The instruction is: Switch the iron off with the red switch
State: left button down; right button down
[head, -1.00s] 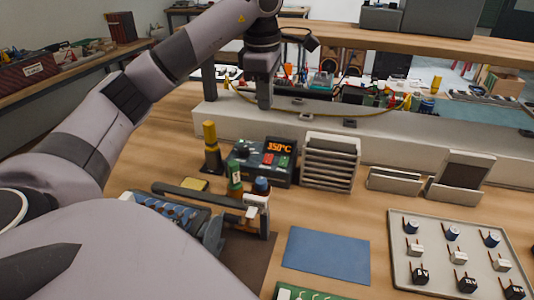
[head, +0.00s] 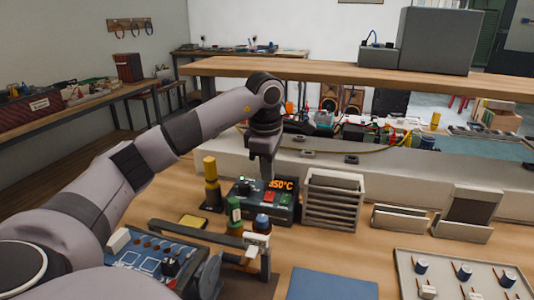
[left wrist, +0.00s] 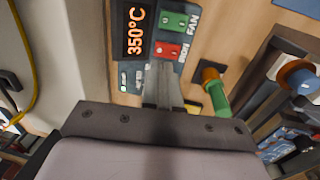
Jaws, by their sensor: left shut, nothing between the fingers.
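The soldering station (head: 283,216) is a dark box on the bench with a lit orange display (head: 281,184) reading 350°C. Its red switch (head: 269,196) is on the front, and a green switch (head: 286,199) is beside it. In the left wrist view the red switch (left wrist: 168,50) sits between the green FAN switch (left wrist: 174,20) and my fingertips. My left gripper (head: 267,177) is shut and empty, pointing down at the station, close to the red switch. The wrist view shows its fingertips (left wrist: 163,68) at the switch's near edge; contact cannot be told. My right gripper is out of view.
A blue mat (head: 331,286) and a component tray (head: 408,272) lie in front. A raised wooden shelf (head: 330,70) runs behind.

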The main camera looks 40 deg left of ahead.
aim_at(268, 193)
pick_arm(q)
notch_tip(268, 193, down, 3)
jog(key=shift+w+a+r, duration=0.1)
jog(key=shift+w+f, duration=0.1)
jog(key=shift+f, duration=0.55)
